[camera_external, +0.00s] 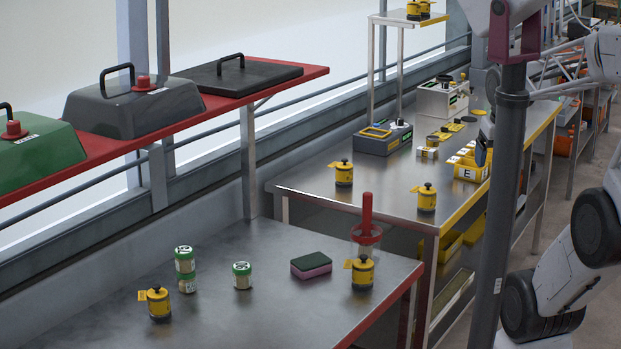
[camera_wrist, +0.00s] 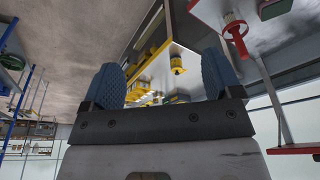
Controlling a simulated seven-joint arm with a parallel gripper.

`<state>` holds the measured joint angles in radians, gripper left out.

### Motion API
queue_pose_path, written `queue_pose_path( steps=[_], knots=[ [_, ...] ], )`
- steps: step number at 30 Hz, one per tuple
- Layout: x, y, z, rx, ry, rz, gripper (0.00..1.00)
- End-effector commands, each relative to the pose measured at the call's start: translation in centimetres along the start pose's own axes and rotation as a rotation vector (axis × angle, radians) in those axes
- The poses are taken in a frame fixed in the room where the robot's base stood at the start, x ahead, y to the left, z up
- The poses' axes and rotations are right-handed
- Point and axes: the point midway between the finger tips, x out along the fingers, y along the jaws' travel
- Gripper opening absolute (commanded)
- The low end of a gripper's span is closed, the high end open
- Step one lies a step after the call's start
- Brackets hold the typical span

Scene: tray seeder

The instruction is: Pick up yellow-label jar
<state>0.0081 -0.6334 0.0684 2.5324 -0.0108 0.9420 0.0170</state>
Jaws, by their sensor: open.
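I cannot make out a jar with a clearly yellow label. In the external view two green-lidded jars are stacked, the upper jar (camera_external: 184,262) on the lower jar (camera_external: 187,286). Another green-lidded jar (camera_external: 242,279) stands alone to their right on the near steel table. Their small label colours are hard to tell. My gripper (camera_wrist: 163,82) is open and empty in the wrist view, with two blue padded fingers apart. In the external view it is partly hidden by a dark pole, and one blue finger shows near the far table's yellow bins, away from the jars.
The far table (camera_external: 325,185) holds yellow bins (camera_external: 468,170) and devices. A red shelf (camera_external: 230,110) overhangs the left.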

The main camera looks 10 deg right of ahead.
Motion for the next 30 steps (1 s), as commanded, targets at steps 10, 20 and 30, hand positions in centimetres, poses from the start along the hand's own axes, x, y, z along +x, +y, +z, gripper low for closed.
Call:
queue_pose_path(
  steps=[10, 20, 30],
  knots=[
    [0.5, -1.0, -1.9, -0.035, 0.018, 0.003, 0.84],
    [2.6, -5.5, -8.0, -0.157, 0.087, 0.002, 0.84],
    [5.7, -13.1, -14.0, -0.306, 0.174, -0.023, 0.84]
  ],
)
